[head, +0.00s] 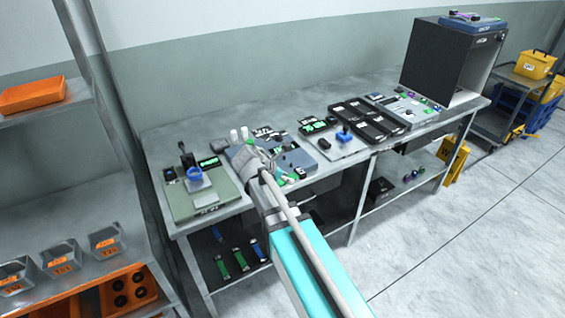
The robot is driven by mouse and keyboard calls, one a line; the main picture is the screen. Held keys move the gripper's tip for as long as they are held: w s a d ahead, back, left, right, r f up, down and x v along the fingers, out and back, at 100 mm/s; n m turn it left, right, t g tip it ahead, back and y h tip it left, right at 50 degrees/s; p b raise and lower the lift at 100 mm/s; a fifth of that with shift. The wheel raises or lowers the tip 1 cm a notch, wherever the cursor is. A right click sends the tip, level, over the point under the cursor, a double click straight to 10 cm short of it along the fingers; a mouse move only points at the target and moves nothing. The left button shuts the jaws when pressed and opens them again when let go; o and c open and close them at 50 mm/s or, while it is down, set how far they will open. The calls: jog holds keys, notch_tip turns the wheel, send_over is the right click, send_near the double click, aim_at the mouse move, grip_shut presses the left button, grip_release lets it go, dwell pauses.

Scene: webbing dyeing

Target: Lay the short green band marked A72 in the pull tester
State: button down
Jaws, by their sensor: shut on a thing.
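My gripper (252,160) is over the left half of the long metal bench, above the blue-grey device. My own arm and wrist hide its fingertips. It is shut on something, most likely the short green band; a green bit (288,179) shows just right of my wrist. No A72 mark can be read. The blue-grey device (296,160) lies partly behind my gripper, with dark knobs on top. I cannot tell whether it is the pull tester. Left of it stands a pale green-based device (176,203) with a blue ring and a small green display.
The bench (375,85) also holds black trays (378,126), a blue-knobbed plate (350,147) and a tall dark cabinet (437,60). Green and blue rolls (240,259) lie on its lower shelf. A rack with grey bins (60,257) stands left.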

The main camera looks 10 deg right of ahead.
jog(key=shift+w+d, duration=0.1)
jog(key=shift+w, duration=0.2)
jog(key=shift+d, duration=0.1)
jog(key=shift+m+g, duration=0.3)
jog(key=d+r+p, duration=0.1)
jog(key=r+p, duration=0.1)
jog(key=d+r+p, duration=0.1)
jog(key=r+p, duration=0.2)
jog(key=d+r+p, duration=0.1)
jog(key=r+p, duration=0.1)
jog(key=shift+w+r, duration=0.15)
jog(key=shift+r, duration=0.05)
jog(key=shift+d+r+p, duration=0.25)
jog(key=shift+r+p, duration=0.25)
jog(key=shift+p, duration=0.2)
jog(key=shift+w+f, duration=0.1)
jog(key=w+a+f+b, duration=0.2)
jog(key=w+f+b, duration=0.3)
jog(key=w, duration=0.4)
jog(key=b, duration=0.4)
send_over(281, 167)
notch_tip(281, 167, down, 4)
jog(key=shift+s+r, duration=0.1)
